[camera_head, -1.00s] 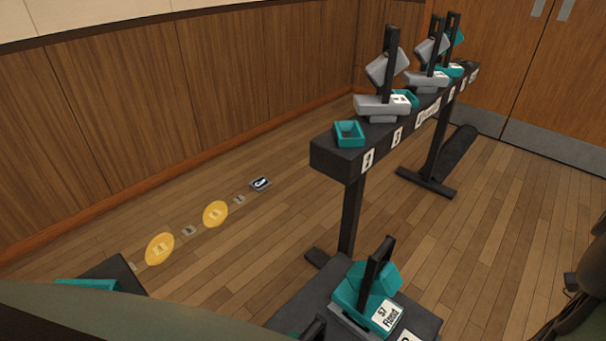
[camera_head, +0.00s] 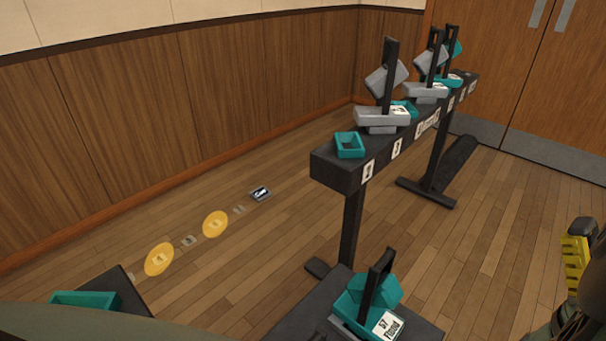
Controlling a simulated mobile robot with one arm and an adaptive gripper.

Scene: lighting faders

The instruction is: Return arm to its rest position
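At the right edge, a dark part with a yellow ribbed piece (camera_head: 577,254) shows, cut off by the frame. It looks like part of my arm, perhaps my gripper (camera_head: 579,243). I cannot make out its fingertips or whether it holds anything. It is apart from the fader stand (camera_head: 338,170) to its left. A dark rounded part, probably mine, covers the bottom left corner.
The black stand carries grey and teal fader blocks with upright levers. A lower dark box with a teal block (camera_head: 352,313) labelled "57 Flood" stands in front. Another box with a teal tray (camera_head: 86,299) is at bottom left. Yellow discs (camera_head: 159,259) lie on the floor. Floor at right is open.

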